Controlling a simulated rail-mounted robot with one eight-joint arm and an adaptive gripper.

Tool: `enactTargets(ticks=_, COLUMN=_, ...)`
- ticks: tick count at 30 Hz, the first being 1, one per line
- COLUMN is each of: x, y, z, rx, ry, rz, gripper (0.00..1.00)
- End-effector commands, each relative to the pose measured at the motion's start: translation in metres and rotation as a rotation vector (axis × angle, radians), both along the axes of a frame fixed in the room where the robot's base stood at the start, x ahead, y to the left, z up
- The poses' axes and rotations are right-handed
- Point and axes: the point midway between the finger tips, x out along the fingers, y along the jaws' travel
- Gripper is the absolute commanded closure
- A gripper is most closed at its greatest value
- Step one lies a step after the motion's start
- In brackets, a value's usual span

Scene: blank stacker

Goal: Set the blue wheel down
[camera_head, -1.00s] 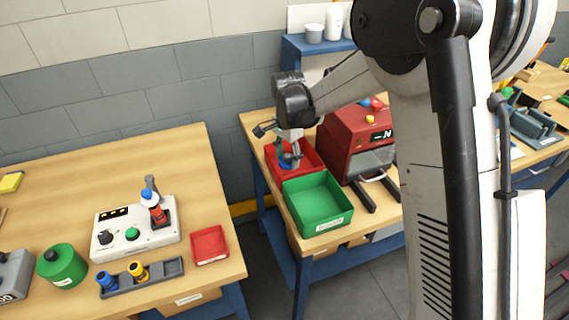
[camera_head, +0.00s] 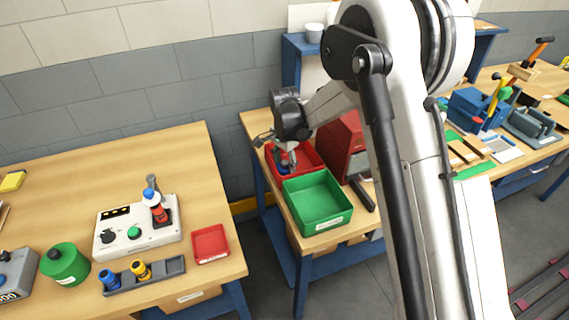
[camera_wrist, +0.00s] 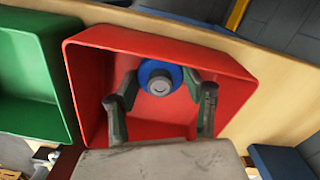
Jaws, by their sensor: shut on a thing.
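The blue wheel (camera_wrist: 159,69) shows in the wrist view between the two fingers of my gripper (camera_wrist: 163,92), with a grey hub at its middle. My gripper is shut on it. Wheel and fingertips are over or inside the red bin (camera_wrist: 235,97); I cannot tell whether the wheel touches the bin floor. In the head view my gripper (camera_head: 288,161) points down into the red bin (camera_head: 309,157), and the wheel is mostly hidden there.
A green bin (camera_head: 318,203) stands right beside the red bin and looks empty. A red machine (camera_head: 341,141) stands behind, partly hidden by my arm. A small red tray (camera_head: 210,244) and a control box (camera_head: 137,229) are on the left table.

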Motion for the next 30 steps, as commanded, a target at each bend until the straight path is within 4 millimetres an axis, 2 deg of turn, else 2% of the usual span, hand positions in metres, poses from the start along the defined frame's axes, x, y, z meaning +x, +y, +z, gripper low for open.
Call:
enactTargets(ticks=4, x=0.000, y=0.000, z=-0.004, rx=0.000, ry=0.000, rz=0.000, gripper=0.83)
enactTargets(ticks=5, x=0.000, y=0.000, z=-0.003, rx=0.000, ry=0.000, rz=0.000, gripper=0.51)
enactTargets(ticks=9, x=0.000, y=0.000, z=-0.003, rx=0.000, ry=0.000, rz=0.000, gripper=0.36)
enactTargets(ticks=20, x=0.000, y=0.000, z=0.002, rx=0.000, ry=0.000, rz=0.000, gripper=0.36)
enactTargets(ticks=23, x=0.000, y=0.000, z=0.014, rx=0.000, ry=0.000, rz=0.000, gripper=0.36)
enactTargets(ticks=30, x=0.000, y=0.000, z=0.062, rx=0.000, ry=0.000, rz=0.000, gripper=0.36)
